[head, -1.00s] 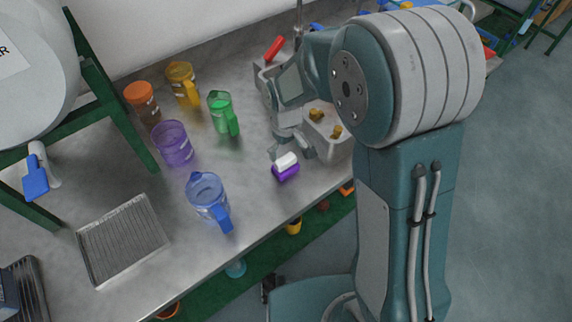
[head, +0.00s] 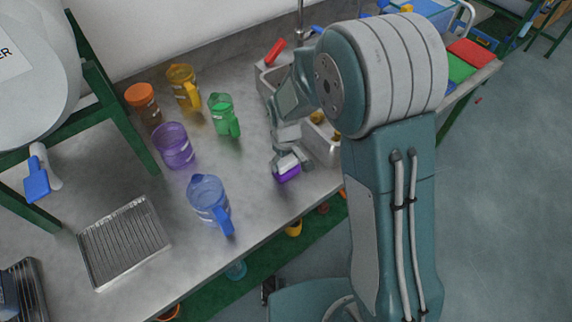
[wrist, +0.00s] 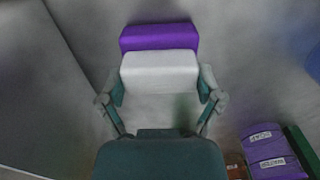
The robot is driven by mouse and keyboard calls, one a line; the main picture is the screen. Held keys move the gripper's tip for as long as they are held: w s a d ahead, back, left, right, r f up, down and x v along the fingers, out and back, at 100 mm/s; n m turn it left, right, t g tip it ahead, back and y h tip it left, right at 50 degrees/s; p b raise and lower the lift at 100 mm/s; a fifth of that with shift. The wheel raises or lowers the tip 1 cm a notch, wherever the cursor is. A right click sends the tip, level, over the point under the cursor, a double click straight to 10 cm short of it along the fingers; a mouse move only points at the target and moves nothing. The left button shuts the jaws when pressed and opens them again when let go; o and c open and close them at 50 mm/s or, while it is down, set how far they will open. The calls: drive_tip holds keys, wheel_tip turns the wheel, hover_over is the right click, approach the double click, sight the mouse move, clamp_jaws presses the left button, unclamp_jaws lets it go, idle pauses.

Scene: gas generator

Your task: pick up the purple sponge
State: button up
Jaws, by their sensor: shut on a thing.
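The purple sponge (head: 288,174) has a purple layer and a white layer. It is on the metal counter (head: 262,205), near the front edge, in the head view. In the wrist view the sponge (wrist: 159,37) shows its purple part farther out and its white part nearer my gripper. My gripper (head: 287,162) is at the sponge's white part, with its fingers on both sides of it. In the wrist view the fingers of my gripper (wrist: 161,88) are shut on the white part. Whether the sponge is lifted off the counter I cannot tell.
A sink (head: 327,147) lies right behind the sponge. A wire rack (head: 123,241) is at lower left.

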drive_tip(key=shift+r, duration=0.25)
wheel_tip(320, 180, up, 2)
drive_tip(key=shift+a+r, duration=0.1)
drive_tip(key=s+d+r, duration=0.2)
drive_tip(key=s+r, duration=0.3)
drive_tip(key=s, duration=0.1)
drive_tip(key=s+d+r, duration=0.3)
drive_tip(key=s+r, duration=0.2)
drive_tip(key=s, duration=0.2)
drive_tip(key=shift+d, duration=0.3)
drive_tip(key=shift+r, duration=0.1)
